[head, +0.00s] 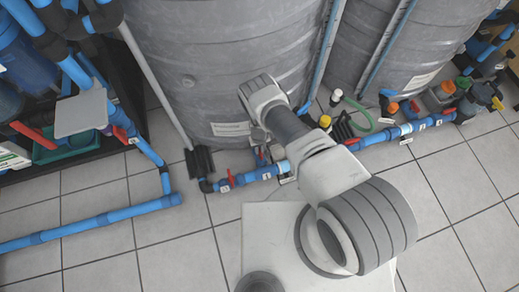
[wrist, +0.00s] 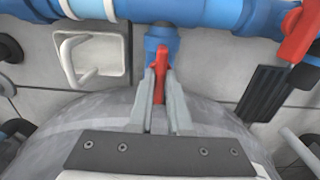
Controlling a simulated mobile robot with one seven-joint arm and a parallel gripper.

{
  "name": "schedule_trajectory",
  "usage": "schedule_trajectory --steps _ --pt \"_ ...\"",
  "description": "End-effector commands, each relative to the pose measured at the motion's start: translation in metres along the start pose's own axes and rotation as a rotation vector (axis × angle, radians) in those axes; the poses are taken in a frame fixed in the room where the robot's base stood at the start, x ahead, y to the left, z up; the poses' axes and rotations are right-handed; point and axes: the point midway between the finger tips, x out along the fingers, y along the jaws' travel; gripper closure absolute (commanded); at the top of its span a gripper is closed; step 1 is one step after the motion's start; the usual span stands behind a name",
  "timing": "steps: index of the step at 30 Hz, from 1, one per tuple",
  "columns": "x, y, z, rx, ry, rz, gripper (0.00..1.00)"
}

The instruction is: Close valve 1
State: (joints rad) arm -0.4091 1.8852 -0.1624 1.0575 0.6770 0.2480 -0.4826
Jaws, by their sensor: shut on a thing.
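In the wrist view, a red valve handle (wrist: 160,72) stands on a short blue branch (wrist: 161,40) below a horizontal blue pipe (wrist: 190,14). My gripper (wrist: 161,92) has its two grey fingers on either side of this handle and is shut on it. The handle points along the fingers, in line with the short branch. In the head view my arm covers most of this spot, beside the foot of the large grey tank (head: 215,70). I cannot read a valve number on this handle.
Another red handle (wrist: 300,32) sits on the pipe at the right in the wrist view. A white square bracket (wrist: 97,50) is left of the fingers. Blue pipes (head: 100,220) run low over the tiled floor at left. A second grey tank (head: 420,40) stands at right.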

Motion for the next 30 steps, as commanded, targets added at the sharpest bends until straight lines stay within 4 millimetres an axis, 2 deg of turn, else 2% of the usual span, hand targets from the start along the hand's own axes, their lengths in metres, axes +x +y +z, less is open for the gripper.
schedule_trajectory --steps 9,16,30 --pt "-0.0002 -0.0005 -0.0002 0.007 0.000 -0.001 1.00" --pt "-0.0002 -0.0004 -0.0004 0.078 0.000 -0.001 1.00" --pt "-0.0001 -0.0002 -0.0007 0.470 0.000 -0.001 1.00"
